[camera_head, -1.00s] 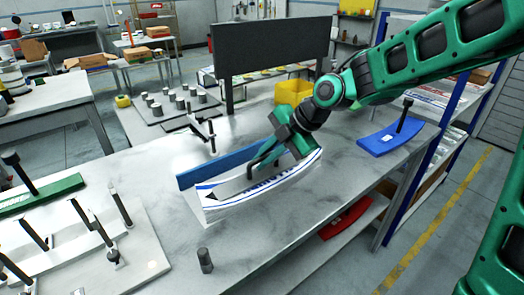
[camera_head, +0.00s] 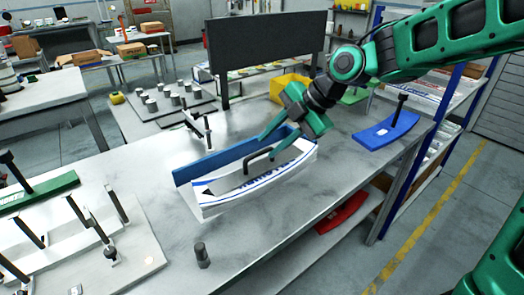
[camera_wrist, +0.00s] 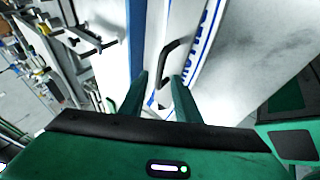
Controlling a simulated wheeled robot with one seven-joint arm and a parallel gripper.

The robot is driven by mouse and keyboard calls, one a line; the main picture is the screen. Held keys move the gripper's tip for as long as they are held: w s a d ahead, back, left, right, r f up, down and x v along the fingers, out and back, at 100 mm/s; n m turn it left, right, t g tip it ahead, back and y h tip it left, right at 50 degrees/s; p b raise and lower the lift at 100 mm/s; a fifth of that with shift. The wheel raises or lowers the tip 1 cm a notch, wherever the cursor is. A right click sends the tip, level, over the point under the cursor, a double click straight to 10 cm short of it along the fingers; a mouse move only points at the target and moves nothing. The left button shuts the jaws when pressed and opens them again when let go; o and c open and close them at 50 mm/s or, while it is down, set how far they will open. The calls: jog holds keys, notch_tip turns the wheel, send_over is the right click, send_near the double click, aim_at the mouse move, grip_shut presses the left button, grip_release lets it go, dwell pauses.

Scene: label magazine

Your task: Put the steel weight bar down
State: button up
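The steel weight bar (camera_head: 232,183) lies along the inside of the white curved label magazine (camera_head: 225,206), which has blue lettering on its front. The bar's dark handle (camera_head: 258,155) stands up from it and also shows in the wrist view (camera_wrist: 172,58). My gripper (camera_head: 272,146) is above and behind the handle, with its fingers apart. In the wrist view my gripper's fingertips (camera_wrist: 159,84) are spread, with nothing clamped between them; the handle is ahead of them. The bar's far end is partly hidden by the magazine's wall and my gripper.
A blue plate (camera_head: 205,166) stands behind the magazine. A blue curved piece with a post (camera_head: 385,133) lies to the right. A small dark cylinder (camera_head: 202,256) stands in front. A dark upright panel (camera_head: 268,55) and a yellow bin (camera_head: 288,86) are behind. Bare tabletop lies right of the magazine.

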jog(key=v, duration=0.6)
jog(key=s+d+f+m+h, duration=0.3)
jog(key=s+d+m, duration=0.2)
jog(key=d+m, duration=0.5)
jog(key=s+d+f+m+h, duration=0.25)
jog(key=s+d+m, duration=0.25)
jog(key=d+m, duration=0.5)
jog(key=s+d+f+m+g, duration=0.1)
jog(key=s+d+f+m, duration=0.1)
jog(key=s+d+m, duration=0.3)
jog(key=s+d+f+m+g+h, duration=0.1)
jog(key=s+d+f+m, duration=0.2)
jog(key=s, duration=0.8)
jog(key=d+m, duration=0.2)
jog(key=m, duration=0.2)
jog(key=shift+d+g, duration=0.3)
jog(key=shift+g, duration=0.1)
jog(key=shift+f, duration=0.1)
